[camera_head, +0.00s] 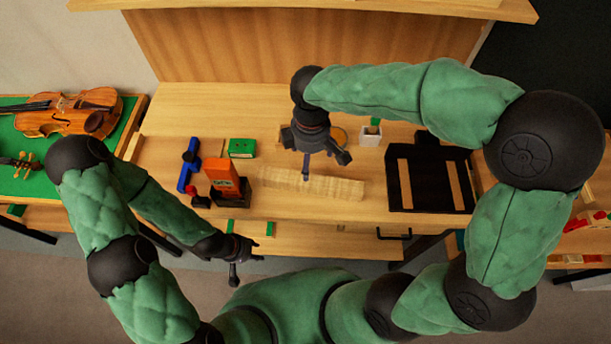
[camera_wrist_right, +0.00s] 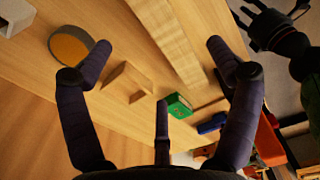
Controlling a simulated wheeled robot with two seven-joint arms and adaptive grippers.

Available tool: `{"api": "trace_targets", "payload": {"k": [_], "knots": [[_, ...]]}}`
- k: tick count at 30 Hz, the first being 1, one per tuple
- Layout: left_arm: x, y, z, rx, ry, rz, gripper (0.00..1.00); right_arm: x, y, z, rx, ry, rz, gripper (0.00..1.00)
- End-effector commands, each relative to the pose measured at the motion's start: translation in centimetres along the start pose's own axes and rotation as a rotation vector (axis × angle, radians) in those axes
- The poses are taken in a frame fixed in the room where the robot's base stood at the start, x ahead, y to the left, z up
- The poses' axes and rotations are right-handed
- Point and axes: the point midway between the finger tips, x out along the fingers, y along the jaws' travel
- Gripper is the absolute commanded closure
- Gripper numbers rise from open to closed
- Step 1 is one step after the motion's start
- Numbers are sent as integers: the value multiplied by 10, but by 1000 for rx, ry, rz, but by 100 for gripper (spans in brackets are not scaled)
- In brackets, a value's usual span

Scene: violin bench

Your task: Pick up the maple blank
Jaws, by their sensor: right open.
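The maple blank (camera_head: 325,187) is a long pale wooden block lying flat on the bench near its front edge. My right gripper (camera_head: 312,160) is open above it and hides part of its upper edge. In the right wrist view the blank (camera_wrist_right: 172,38) runs as a pale strip between the spread fingers (camera_wrist_right: 158,62), with nothing held. I cannot tell whether any finger touches it. My left gripper (camera_head: 244,264) is open and empty, low in front of the bench edge. It also shows at the top right of the right wrist view (camera_wrist_right: 272,18).
Left of the blank are an orange box (camera_head: 222,172), a blue tool (camera_head: 187,172) and a green box (camera_head: 242,148). A round amber item (camera_head: 339,136) and white cup (camera_head: 370,136) stand behind. A black tray (camera_head: 431,198) is right. A violin (camera_head: 65,115) lies far left.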

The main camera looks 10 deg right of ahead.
Motion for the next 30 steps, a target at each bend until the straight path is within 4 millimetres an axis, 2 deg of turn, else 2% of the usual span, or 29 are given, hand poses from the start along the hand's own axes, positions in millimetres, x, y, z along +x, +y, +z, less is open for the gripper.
{"api": "trace_targets", "payload": {"k": [1, 8, 15, 23, 30], "knots": [[6, -2, 0, 0, 0, 0, 60, 5, 0, 0, -2, 0, 2, 10], [10, -4, 0, 0, 0, 0, 60, 17, 0, 1, -3, -4, 0, 10], [21, -8, -1, 0, 0, 0, 60, 54, 0, 1, -2, -4, -1, 10], [27, -10, -1, 0, 0, 0, 60, 70, 0, 1, -2, -2, 1, 10], [43, -16, -2, 0, 0, 0, 60, 104, 0, 3, -2, -3, -1, 10]]}}
